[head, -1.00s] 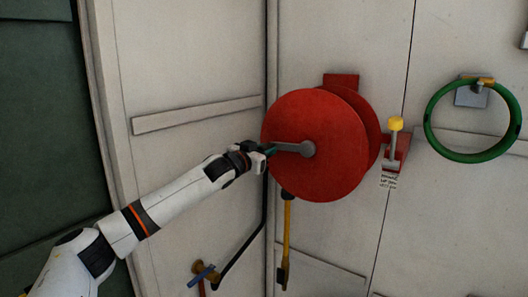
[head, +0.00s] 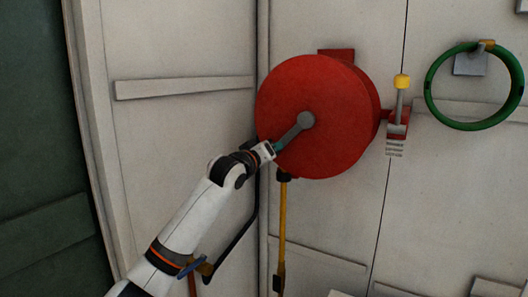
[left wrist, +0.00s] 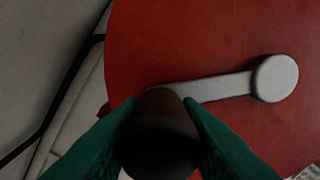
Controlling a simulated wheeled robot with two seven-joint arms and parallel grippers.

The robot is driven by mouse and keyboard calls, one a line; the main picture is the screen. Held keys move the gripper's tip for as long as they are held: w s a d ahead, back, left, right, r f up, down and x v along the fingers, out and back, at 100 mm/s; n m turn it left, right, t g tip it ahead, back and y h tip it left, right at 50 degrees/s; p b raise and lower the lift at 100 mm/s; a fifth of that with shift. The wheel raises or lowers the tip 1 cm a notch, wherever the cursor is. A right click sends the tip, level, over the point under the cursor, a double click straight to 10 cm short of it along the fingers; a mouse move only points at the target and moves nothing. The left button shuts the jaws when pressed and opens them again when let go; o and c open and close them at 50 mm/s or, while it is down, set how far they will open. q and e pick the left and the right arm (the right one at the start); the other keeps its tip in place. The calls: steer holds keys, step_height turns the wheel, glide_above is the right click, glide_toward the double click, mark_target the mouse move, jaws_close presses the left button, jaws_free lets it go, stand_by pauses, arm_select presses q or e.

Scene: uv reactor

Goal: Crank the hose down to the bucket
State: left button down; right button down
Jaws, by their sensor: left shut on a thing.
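A red hose reel (head: 325,90) is mounted on the white wall. Its grey crank arm (head: 293,131) runs from the hub down and to the left. My left gripper (head: 272,149) is at the crank's outer end. In the left wrist view the green fingers of my left gripper (left wrist: 160,135) are shut on a dark rounded crank handle (left wrist: 160,125), with the crank arm (left wrist: 218,87) leading right to the hub. A yellow hose (head: 282,225) hangs straight down below the reel. No bucket is clearly visible. My right gripper is out of view.
A yellow-topped lever (head: 402,82) on a red bracket stands right of the reel. A green hose ring (head: 428,82) hangs further right. A black pipe (head: 238,236) and a blue-handled valve (head: 193,267) are below left, near my arm.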

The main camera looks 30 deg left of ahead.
mark_target(312, 161)
arm_select(q)
steer(key=shift+d+f+n, duration=0.9)
steer(key=shift+d+f, duration=0.05)
steer(key=d+n, duration=0.1)
steer(key=n, duration=0.1)
steer(key=d+f+n, duration=0.1)
steer(key=d, duration=0.1)
steer(key=shift+d+f+n, duration=0.1)
steer(key=shift+d+n, duration=0.1)
steer(key=shift+n, duration=0.2)
steer(key=shift+d+f+n+p, duration=0.1)
steer(key=shift+d+n+p, duration=0.55)
steer(key=shift+d+n, duration=0.5)
steer(key=shift+s+d+n+p, duration=0.1)
steer(key=shift+d+n+p, duration=0.7)
steer(key=shift+d+n, duration=0.45)
steer(key=shift+a, duration=0.1)
steer(key=c, duration=1.2)
jaws_free()
steer(key=shift+c, duration=0.2)
steer(key=shift+o, duration=0.9)
